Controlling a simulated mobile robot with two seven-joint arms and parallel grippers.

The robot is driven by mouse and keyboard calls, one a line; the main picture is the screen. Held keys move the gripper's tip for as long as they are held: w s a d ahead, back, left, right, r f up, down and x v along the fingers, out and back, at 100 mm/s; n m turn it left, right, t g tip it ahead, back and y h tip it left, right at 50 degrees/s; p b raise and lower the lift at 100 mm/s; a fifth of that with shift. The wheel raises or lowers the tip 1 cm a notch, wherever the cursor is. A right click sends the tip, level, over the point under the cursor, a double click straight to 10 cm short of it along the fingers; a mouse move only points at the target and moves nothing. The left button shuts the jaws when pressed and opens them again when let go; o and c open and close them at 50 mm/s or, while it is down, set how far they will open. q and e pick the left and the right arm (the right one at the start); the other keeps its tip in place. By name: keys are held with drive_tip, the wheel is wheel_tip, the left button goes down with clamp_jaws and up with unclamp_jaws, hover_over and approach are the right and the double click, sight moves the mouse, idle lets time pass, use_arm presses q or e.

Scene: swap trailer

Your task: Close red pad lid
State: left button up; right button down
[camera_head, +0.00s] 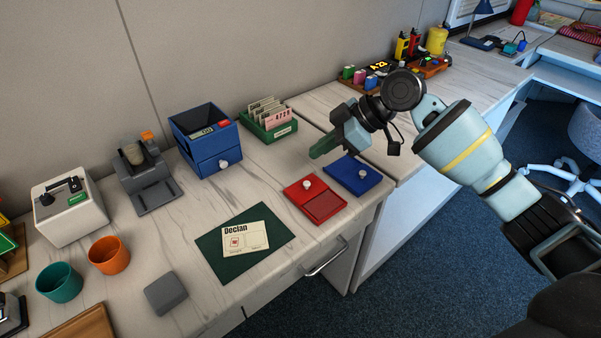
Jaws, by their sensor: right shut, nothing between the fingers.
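The red pad (324,207) lies near the front edge of the desk, right of the green mat. Its red lid (295,192) has a white knob and covers the back left part, leaving a darker red surface bare at the front right. My right gripper (316,154) is shut and empty, with its greenish fingers above the desk behind the red pad, apart from the lid. My left gripper is not in view.
A blue drawer box (207,143) and a green card tray (270,127) stand behind. A green mat (218,262) with a card lies to the left.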

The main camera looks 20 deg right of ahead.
sight(305, 183)
drive_tip(key=x, duration=1)
drive_tip(key=d, duration=0.1)
drive_tip(key=s+d+f, duration=0.1)
drive_tip(key=shift+s+d, duration=0.15)
drive_tip(key=shift+d, duration=0.25)
drive_tip(key=shift+s+d+f, duration=0.1)
drive_tip(key=shift+s+d, duration=0.1)
drive_tip(key=shift+d, duration=0.1)
drive_tip(key=shift+s+d+p, duration=0.2)
drive_tip(key=shift+s+p, duration=0.1)
drive_tip(key=shift+s, duration=0.15)
drive_tip(key=s+p, duration=0.1)
drive_tip(key=s+d+p, duration=0.1)
drive_tip(key=s, duration=0.2)
drive_tip(key=shift+s+d+p, duration=0.1)
drive_tip(key=shift+d+p, duration=0.2)
drive_tip(key=shift+p, duration=0.1)
drive_tip(key=shift+s+d, duration=0.15)
drive_tip(key=shift+s, duration=0.4)
